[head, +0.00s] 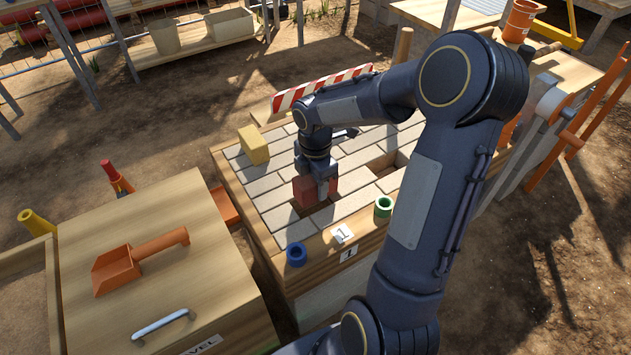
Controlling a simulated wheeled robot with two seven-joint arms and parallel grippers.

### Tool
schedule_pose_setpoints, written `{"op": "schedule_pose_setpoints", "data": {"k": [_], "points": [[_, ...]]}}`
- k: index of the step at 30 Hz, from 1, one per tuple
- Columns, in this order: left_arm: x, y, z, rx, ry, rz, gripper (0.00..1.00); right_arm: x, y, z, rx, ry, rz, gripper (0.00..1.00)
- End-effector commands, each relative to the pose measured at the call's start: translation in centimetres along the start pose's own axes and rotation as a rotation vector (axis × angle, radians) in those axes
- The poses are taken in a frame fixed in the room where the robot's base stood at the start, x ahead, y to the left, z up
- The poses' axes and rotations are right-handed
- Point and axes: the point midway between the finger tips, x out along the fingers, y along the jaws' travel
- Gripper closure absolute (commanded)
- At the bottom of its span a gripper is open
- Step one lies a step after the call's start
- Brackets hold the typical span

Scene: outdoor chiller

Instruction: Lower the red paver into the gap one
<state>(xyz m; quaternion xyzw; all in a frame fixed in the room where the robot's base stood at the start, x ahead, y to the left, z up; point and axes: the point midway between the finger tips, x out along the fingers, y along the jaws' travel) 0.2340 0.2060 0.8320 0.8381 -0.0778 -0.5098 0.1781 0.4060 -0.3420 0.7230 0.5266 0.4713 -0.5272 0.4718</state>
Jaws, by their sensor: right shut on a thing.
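The red paver (303,191) is a small red block over the paved top of the wooden bench (240,200). My right gripper (322,186) points down and is shut on the red paver. Gap one (305,209) shows as a dark opening directly beneath the paver, near the front edge. I cannot tell whether the paver's lower end is inside the gap or just above it. My left gripper is not in view.
A yellow block (253,145) sits on the pavers at the back left. A striped barrier board (322,86) is behind. An orange scoop (138,262) lies on the wooden box at left.

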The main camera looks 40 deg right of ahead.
Motion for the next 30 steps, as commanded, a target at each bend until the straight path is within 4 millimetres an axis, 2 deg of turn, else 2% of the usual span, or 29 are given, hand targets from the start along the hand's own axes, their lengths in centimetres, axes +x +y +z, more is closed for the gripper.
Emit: {"op": "schedule_pose_setpoints", "data": {"k": [30], "points": [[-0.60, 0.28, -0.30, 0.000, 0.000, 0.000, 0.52, -0.07, 0.04, 0.02, 0.000, 0.000, 0.002, 1.00]]}}
